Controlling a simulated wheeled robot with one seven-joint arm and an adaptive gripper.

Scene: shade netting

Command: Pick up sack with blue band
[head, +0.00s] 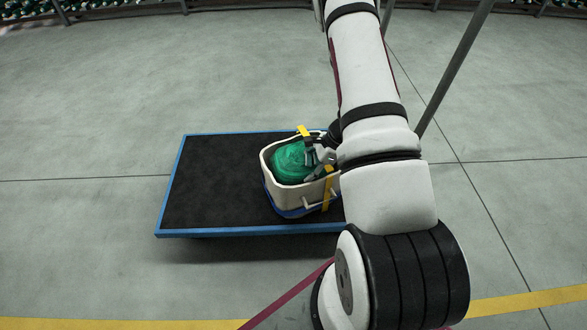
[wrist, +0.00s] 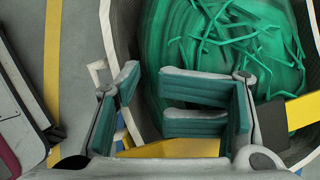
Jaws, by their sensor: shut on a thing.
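The sack (head: 284,197) is cream with a blue band (head: 292,212) low on its side. It is open at the top, holds green netting (head: 293,163), and has yellow straps (head: 327,190). It is over the right part of a black platform; I cannot tell whether it touches it. My gripper (head: 318,160) is at the sack's right side, over its rim. In the wrist view, my gripper (wrist: 160,110) has its fingers around part of the sack's side near a yellow strap (wrist: 170,149), with a gap between them. The exact grip point is partly hidden. The netting (wrist: 225,50) fills the top.
The black platform (head: 215,185) has a blue edge and is bare on its left. My arm covers its right end. A grey pole (head: 455,70) stands at the upper right. Yellow floor lines (head: 120,325) run along the bottom. The grey floor around is clear.

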